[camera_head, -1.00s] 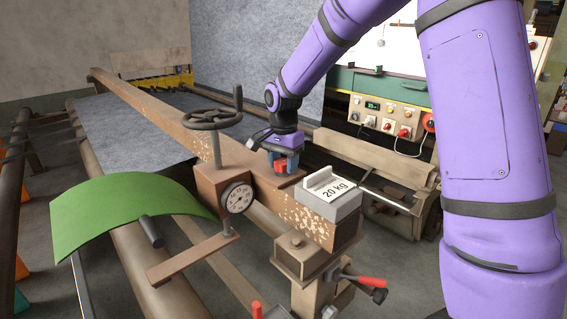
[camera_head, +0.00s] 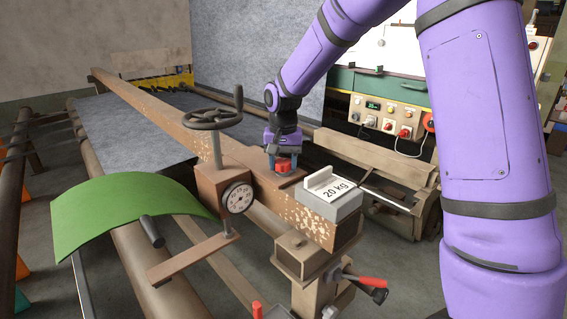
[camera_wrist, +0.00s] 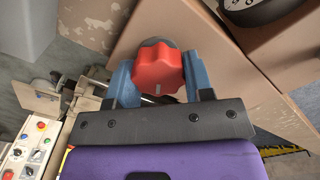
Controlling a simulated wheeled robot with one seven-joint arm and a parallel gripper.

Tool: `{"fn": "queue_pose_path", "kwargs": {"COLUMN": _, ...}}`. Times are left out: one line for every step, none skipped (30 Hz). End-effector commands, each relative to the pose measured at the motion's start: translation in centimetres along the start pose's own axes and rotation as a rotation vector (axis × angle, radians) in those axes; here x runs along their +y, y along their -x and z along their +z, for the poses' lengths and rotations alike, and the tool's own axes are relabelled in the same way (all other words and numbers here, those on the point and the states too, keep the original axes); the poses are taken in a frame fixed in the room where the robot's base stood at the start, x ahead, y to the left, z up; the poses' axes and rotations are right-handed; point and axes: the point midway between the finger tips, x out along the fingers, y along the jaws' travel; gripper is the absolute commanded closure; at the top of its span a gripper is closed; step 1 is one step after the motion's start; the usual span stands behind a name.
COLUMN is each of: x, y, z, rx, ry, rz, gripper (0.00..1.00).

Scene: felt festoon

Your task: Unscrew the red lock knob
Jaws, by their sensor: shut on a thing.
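The red lock knob (camera_head: 282,164) is a lobed knob on top of the brown beam (camera_head: 301,218), between the handwheel block and the grey weight. It fills the middle of the wrist view (camera_wrist: 158,69). My gripper (camera_head: 281,161) points down over it, with a blue finger on each side. The jaws are shut on the knob, as the wrist view shows. Part of a grey round piece shows behind the knob in the wrist view; the thread is hidden.
A grey 20 kg weight (camera_head: 331,195) sits on the beam just right of the knob. A dark handwheel (camera_head: 212,118) and a dial gauge (camera_head: 238,197) stand to the left. A control panel (camera_head: 387,116) is behind. A green curved sheet (camera_head: 122,212) is at left.

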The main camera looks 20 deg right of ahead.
Motion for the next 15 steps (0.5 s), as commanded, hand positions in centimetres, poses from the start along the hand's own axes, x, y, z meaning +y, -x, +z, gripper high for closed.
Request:
{"fn": "queue_pose_path", "kwargs": {"x": -0.03, "y": 0.05, "z": -0.03, "rx": 0.001, "ry": 0.043, "rz": -0.001, "gripper": 0.76}}
{"fn": "queue_pose_path", "kwargs": {"x": -0.04, "y": 0.05, "z": -0.03, "rx": 0.001, "ry": 0.072, "rz": -0.001, "gripper": 0.76}}
{"fn": "queue_pose_path", "kwargs": {"x": -0.06, "y": 0.05, "z": -0.02, "rx": 0.001, "ry": 0.110, "rz": -0.001, "gripper": 0.76}}
{"fn": "queue_pose_path", "kwargs": {"x": -0.08, "y": 0.05, "z": -0.02, "rx": 0.001, "ry": 0.139, "rz": -0.001, "gripper": 0.76}}
{"fn": "queue_pose_path", "kwargs": {"x": -0.10, "y": 0.05, "z": -0.02, "rx": 0.001, "ry": 0.167, "rz": -0.001, "gripper": 0.76}}
{"fn": "queue_pose_path", "kwargs": {"x": -0.12, "y": 0.05, "z": -0.01, "rx": 0.001, "ry": 0.205, "rz": -0.001, "gripper": 0.76}}
{"fn": "queue_pose_path", "kwargs": {"x": -0.14, "y": 0.06, "z": -0.01, "rx": 0.001, "ry": 0.234, "rz": -0.001, "gripper": 0.76}}
{"fn": "queue_pose_path", "kwargs": {"x": -0.16, "y": 0.06, "z": 0.00, "rx": 0.001, "ry": 0.263, "rz": -0.001, "gripper": 0.76}}
{"fn": "queue_pose_path", "kwargs": {"x": -0.18, "y": 0.06, "z": 0.01, "rx": 0.001, "ry": 0.301, "rz": -0.001, "gripper": 0.76}}
{"fn": "queue_pose_path", "kwargs": {"x": -0.20, "y": 0.06, "z": 0.01, "rx": 0.001, "ry": 0.330, "rz": -0.001, "gripper": 0.76}}
{"fn": "queue_pose_path", "kwargs": {"x": -0.21, "y": 0.06, "z": 0.02, "rx": 0.001, "ry": 0.359, "rz": -0.001, "gripper": 0.76}}
{"fn": "queue_pose_path", "kwargs": {"x": -0.21, "y": 0.06, "z": 0.01, "rx": 0.001, "ry": 0.396, "rz": 0.000, "gripper": 0.76}}
{"fn": "queue_pose_path", "kwargs": {"x": -0.21, "y": 0.06, "z": 0.01, "rx": 0.001, "ry": 0.425, "rz": 0.000, "gripper": 0.76}}
{"fn": "queue_pose_path", "kwargs": {"x": -0.21, "y": 0.06, "z": 0.01, "rx": 0.001, "ry": 0.453, "rz": 0.000, "gripper": 0.76}}
{"fn": "queue_pose_path", "kwargs": {"x": -0.21, "y": 0.06, "z": 0.01, "rx": 0.001, "ry": 0.491, "rz": 0.000, "gripper": 0.76}}
